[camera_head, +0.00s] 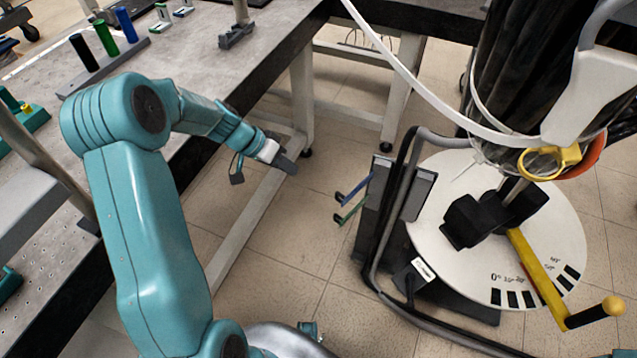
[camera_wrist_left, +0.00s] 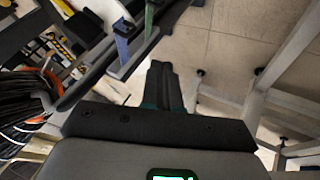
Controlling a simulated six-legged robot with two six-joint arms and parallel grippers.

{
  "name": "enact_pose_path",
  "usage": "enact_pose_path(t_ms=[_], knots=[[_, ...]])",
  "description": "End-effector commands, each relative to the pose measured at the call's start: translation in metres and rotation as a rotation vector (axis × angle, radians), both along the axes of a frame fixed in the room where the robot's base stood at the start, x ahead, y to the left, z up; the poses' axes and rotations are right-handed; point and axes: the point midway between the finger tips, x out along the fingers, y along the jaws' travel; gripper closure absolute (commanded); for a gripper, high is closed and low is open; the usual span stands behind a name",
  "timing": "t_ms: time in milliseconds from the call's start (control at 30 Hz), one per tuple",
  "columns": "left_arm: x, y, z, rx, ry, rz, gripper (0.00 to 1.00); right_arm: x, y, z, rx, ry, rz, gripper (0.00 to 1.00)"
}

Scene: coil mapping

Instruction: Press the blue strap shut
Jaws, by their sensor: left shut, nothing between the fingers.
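The blue strap (camera_head: 355,187) juts out to the left from a black upright block (camera_head: 374,205) on the coil stand. A green strap (camera_head: 350,213) juts out just below it. My left gripper (camera_head: 291,167) is shut and empty, left of the straps with a clear gap between. In the left wrist view, the shut fingers (camera_wrist_left: 160,68) point up the picture. The blue strap (camera_wrist_left: 123,42) is up and left of them, apart from them, and the green strap (camera_wrist_left: 152,14) is above. My right gripper is not in view.
A round white plate (camera_head: 440,225) with angle marks and a yellow handle (camera_head: 537,275) lies right of the straps. Dark cables loop round the stand. A grey workbench (camera_head: 180,90) with coloured cylinders is at the left. Open tiled floor lies between.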

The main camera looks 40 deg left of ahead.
Motion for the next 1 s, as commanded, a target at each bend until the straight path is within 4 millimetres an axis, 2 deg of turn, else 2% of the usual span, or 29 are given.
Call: enact_pose_path(t_ms=[167,600,800,1000], knots=[[0.001,-0.008,-0.007,-0.003,-0.008,-0.004,1.00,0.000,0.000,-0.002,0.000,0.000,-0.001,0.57],[0.035,-0.051,-0.079,-0.001,-0.006,-0.004,1.00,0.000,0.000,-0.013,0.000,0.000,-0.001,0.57],[0.039,-0.077,-0.074,0.000,-0.008,-0.003,1.00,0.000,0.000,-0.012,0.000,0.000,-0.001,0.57],[0.041,-0.086,-0.074,0.000,-0.009,-0.001,1.00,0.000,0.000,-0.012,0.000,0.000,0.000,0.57]])
